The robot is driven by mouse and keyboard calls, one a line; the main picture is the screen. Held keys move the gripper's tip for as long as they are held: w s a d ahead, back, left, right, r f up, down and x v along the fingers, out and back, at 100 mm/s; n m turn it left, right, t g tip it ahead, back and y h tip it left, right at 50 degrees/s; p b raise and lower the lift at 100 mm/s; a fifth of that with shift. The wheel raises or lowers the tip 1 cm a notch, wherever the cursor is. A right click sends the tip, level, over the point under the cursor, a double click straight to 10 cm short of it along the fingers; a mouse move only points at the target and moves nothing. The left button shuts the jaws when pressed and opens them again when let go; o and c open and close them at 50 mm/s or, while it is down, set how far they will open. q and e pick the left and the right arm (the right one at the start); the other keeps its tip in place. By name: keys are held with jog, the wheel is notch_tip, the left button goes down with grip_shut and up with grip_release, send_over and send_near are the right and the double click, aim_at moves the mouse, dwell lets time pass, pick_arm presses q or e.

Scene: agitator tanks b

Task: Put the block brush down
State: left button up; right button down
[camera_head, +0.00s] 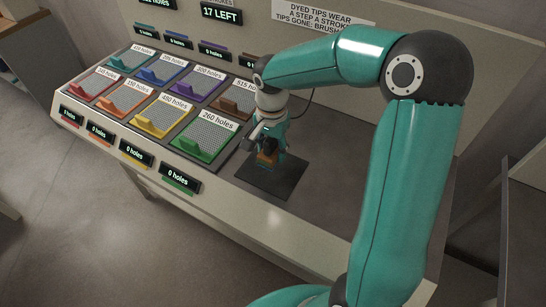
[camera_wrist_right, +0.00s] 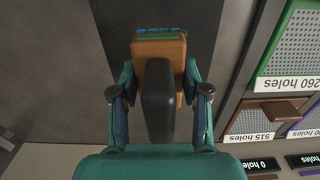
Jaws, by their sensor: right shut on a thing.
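The block brush (camera_wrist_right: 159,48) is an orange-brown block with a dark grip and green-blue tips at its far end in the right wrist view. In the head view the brush (camera_head: 268,157) shows small below my right gripper (camera_head: 268,146). My right gripper (camera_wrist_right: 159,100) is shut on the dark grip, with one finger on each side. The brush is over or on the dark square mat (camera_head: 289,180) at the bench front. I cannot tell whether it touches the mat. My left gripper is not in view.
Left of the mat, a sloped panel carries several coloured perforated plates; the green one (camera_head: 197,137) is nearest. Small displays, one reading "0 holes" (camera_head: 180,178), line the front. A back panel shows "17 LEFT" (camera_head: 221,13). Bare bench top (camera_head: 335,165) lies right of the mat.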

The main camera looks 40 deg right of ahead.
aim_at(272, 159)
notch_tip(272, 159, down, 4)
jog(key=shift+f, duration=0.1)
jog(key=shift+f, duration=0.1)
jog(key=c, duration=0.6)
grip_release()
jog(key=shift+o, duration=0.2)
